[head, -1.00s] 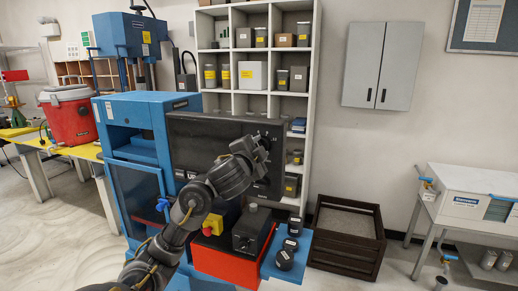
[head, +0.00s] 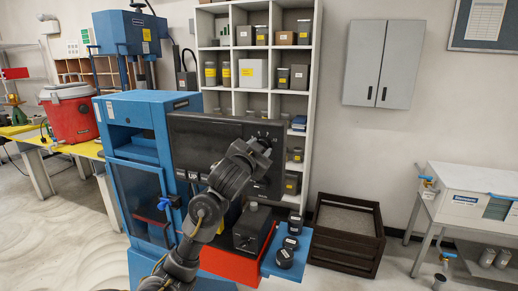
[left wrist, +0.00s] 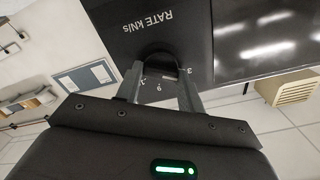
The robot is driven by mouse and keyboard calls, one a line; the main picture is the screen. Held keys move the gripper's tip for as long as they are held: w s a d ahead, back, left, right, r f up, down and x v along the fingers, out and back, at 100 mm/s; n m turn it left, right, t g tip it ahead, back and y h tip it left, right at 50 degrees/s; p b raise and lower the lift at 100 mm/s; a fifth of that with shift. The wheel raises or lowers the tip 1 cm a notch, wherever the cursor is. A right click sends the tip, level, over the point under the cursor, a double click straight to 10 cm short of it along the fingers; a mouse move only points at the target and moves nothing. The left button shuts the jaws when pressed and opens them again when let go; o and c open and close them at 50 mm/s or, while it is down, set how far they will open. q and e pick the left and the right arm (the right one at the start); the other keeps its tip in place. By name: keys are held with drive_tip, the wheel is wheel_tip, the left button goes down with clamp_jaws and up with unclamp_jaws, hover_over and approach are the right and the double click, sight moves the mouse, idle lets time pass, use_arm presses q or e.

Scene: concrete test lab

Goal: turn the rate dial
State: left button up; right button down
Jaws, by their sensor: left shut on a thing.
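The black control panel (head: 205,130) stands on the front of the blue testing machine. In the left wrist view the rate dial (left wrist: 159,56) is a dark round knob below the printed words "RATE kN/s", with small scale numbers around it. My left gripper (left wrist: 160,72) has one finger on each side of the dial and is shut on it. In the head view my left gripper (head: 262,150) is against the right part of the panel and hides most of the dial. The dial's exact setting cannot be read. My right gripper is not in view.
Below the panel are a red base (head: 222,264) and a dark box (head: 252,230). Several black weights stand on a blue shelf (head: 271,265). A dark crate (head: 333,258) of grey grit is on the floor to the right. White shelving (head: 313,90) stands behind.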

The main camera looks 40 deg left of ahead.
use_arm(q)
drive_tip(key=shift+r, duration=0.15)
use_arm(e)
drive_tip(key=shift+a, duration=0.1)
use_arm(q)
drive_tip(key=o, duration=1)
